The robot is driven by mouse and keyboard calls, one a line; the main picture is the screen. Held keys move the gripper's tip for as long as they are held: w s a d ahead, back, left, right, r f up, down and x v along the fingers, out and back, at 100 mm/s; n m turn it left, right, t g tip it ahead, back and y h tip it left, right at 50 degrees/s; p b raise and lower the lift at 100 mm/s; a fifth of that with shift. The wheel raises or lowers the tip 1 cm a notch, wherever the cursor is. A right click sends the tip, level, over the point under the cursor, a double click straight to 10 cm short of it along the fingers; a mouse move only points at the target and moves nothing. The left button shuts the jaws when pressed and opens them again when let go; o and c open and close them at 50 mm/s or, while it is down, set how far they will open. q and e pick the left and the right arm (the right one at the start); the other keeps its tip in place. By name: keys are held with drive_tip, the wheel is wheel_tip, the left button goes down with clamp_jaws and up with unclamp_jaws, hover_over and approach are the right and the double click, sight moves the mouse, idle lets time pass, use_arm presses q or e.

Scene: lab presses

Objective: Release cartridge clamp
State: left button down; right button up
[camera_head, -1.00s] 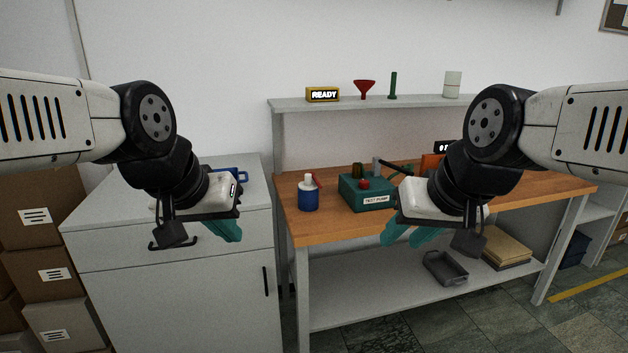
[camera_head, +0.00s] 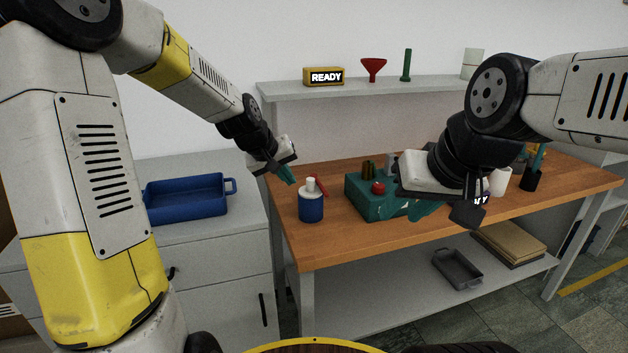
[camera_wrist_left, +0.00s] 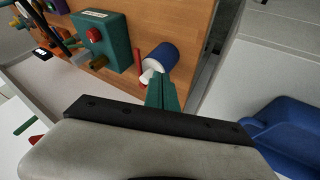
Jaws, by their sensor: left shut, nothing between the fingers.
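A blue cylinder with a white top (camera_head: 311,205) stands near the left front of the wooden bench. A thin red bar (camera_head: 320,186), possibly a clamp lever, shows just behind its top; how they join is unclear. In the left wrist view the blue cylinder (camera_wrist_left: 163,58) and red bar (camera_wrist_left: 137,68) lie beyond my fingertips. My left gripper (camera_head: 288,176) is shut and empty, above and to the left of the cylinder; its teal fingers (camera_wrist_left: 163,95) overlap the cylinder's near side in the wrist view. My right gripper (camera_head: 408,209) hangs before the teal pump box; its finger gap is unclear.
The teal test pump box (camera_head: 365,205) with a red knob (camera_head: 378,187) stands right of the cylinder. A blue tray (camera_head: 186,208) lies on the grey cabinet at left. A shelf (camera_head: 290,90) behind holds a READY sign (camera_head: 324,77) and a red funnel (camera_head: 373,68).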

sight(320, 185)
use_arm(q)
drive_tip(key=shift+w+f, duration=0.15)
drive_tip(key=shift+w, duration=0.55)
drive_tip(key=shift+d+f, duration=0.1)
drive_tip(key=x, duration=0.3)
drive_tip(key=d+x, duration=0.1)
drive_tip(key=x, duration=0.3)
drive_tip(key=d+r+x, duration=0.1)
drive_tip(key=x, duration=0.3)
drive_tip(key=shift+w+d, duration=0.15)
drive_tip(key=shift+d, duration=0.05)
drive_tip(key=shift+w+d, duration=0.25)
drive_tip(key=shift+d, duration=0.3)
